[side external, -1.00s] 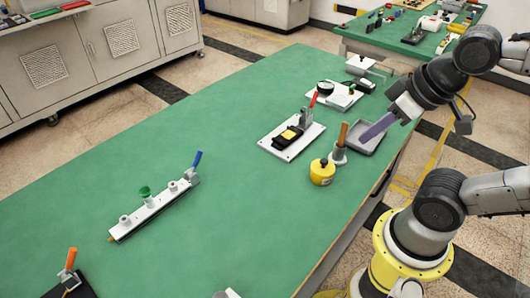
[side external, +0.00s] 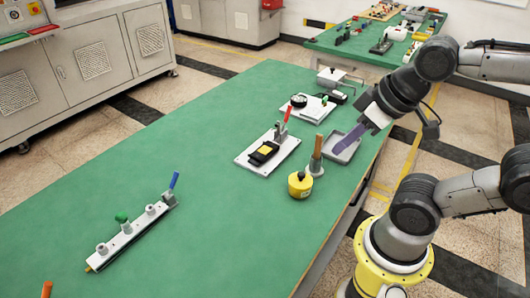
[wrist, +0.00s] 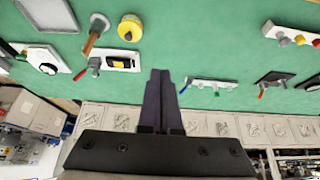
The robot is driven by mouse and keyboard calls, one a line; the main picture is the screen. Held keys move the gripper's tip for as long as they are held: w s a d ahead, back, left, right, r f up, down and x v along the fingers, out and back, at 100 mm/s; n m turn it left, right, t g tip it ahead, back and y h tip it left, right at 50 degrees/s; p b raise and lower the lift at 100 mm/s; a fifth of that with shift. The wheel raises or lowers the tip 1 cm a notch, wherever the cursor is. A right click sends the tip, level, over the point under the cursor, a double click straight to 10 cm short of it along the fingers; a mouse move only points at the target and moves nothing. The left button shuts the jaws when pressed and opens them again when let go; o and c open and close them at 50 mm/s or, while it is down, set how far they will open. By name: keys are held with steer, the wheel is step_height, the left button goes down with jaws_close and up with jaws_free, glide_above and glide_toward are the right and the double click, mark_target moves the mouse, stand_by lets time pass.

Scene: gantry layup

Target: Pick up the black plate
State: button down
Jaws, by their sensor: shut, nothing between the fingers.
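A black part with a yellow top (side external: 264,152) lies on a white fixture plate (side external: 248,165) with a red-handled clamp (side external: 286,115); I cannot tell if it is the black plate. The fixture also shows in the wrist view (wrist: 112,66), upside down, its black part small there. My gripper (side external: 338,150) has long purple fingers and is shut and empty. In the side view its fingers overlap the grey tray (side external: 352,155), to the right of the fixture. In the wrist view the closed fingers (wrist: 160,74) point over the green table, apart from everything.
A yellow round pot (side external: 300,186) and an orange-brown-handled tool (side external: 317,155) stand between the fixture and tray. A white fixture with a black dial (side external: 300,101) is behind. A long white bar fixture (side external: 130,238) lies front left. The green table (side external: 215,130) is mostly clear.

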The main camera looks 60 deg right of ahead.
stand_by(0.3)
steer(key=shift+c, duration=0.2)
jaws_free()
stand_by(0.3)
